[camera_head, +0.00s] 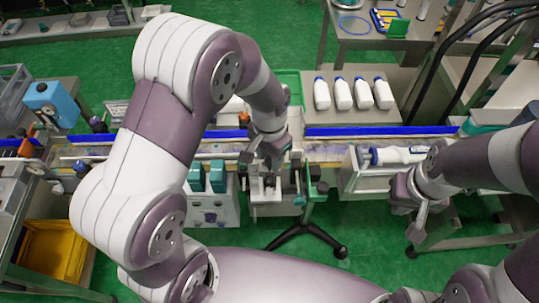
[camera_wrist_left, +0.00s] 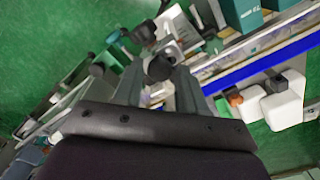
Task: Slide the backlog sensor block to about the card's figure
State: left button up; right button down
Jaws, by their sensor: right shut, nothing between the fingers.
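My left gripper (camera_head: 268,163) is over the near edge of the conveyor, at the middle of the head view. In the left wrist view its two fingers (camera_wrist_left: 158,85) stand apart. A dark round knob (camera_wrist_left: 158,68) shows between or just beyond them; I cannot tell whether they touch it. A pale grey block-like part (camera_wrist_left: 172,22) is just past the knob. It may be the sensor block, but I cannot tell for certain. My arm hides much of this area in the head view. No card figure is readable. My right gripper (camera_head: 422,218) is shut and empty at the right, in front of the conveyor.
The conveyor with its blue rail (camera_head: 380,131) runs across the view. Teal boxes (camera_head: 206,177) sit left of my left gripper. A black-footed stand (camera_head: 305,230) is below it. A yellow bin (camera_head: 52,250) is at lower left.

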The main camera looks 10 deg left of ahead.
aim_at(270, 160)
pick_arm(q)
jog(key=shift+o, duration=0.6)
notch_tip(270, 160, up, 13)
jog(key=shift+f+b, duration=0.2)
jog(key=shift+b, duration=0.1)
jog(key=s+a+f+n+t+b, duration=0.1)
jog(key=s+a+f+n+b, duration=0.1)
jog(key=s+a+f+n, duration=0.3)
jog(key=s+a+f, duration=0.2)
jog(key=s+f, duration=0.2)
jog(key=shift+n+b, duration=0.3)
jog(key=shift+b, duration=0.1)
